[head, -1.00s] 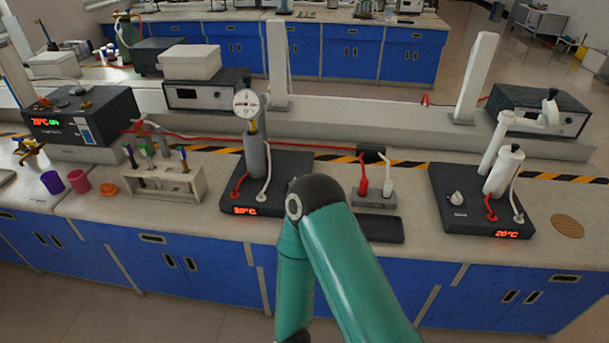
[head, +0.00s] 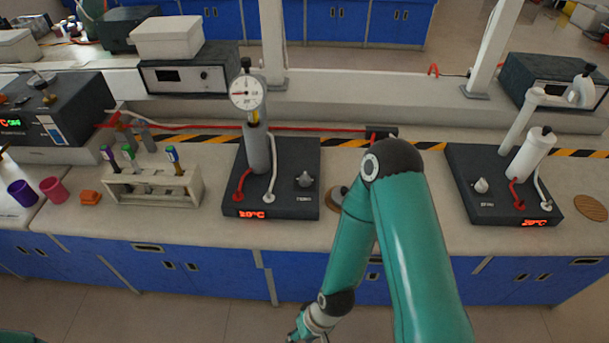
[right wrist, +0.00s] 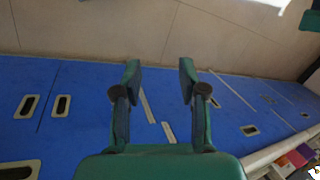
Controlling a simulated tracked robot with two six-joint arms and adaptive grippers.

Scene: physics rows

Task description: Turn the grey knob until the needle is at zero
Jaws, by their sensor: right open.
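A round white dial gauge (head: 247,93) stands on top of a grey cylinder on a black base (head: 231,195). Its needle is too small to read with certainty. A grey knob (head: 305,180) sits on the right part of that base, uncovered. My right gripper (head: 303,334) is low at the bottom edge in the head view, in front of the cabinets and well away from the knob. In the right wrist view the right gripper (right wrist: 159,70) is open with nothing between its fingers, facing blue cabinet fronts and floor. My left gripper is not in view.
A second black unit (head: 460,160) with a pale knob (head: 481,185) and white cylinder stands at right. A tube rack (head: 150,190) and pink cup (head: 54,189) stand at left. My right arm hides part of the bench between the units. The bench front edge lies before the gauge unit.

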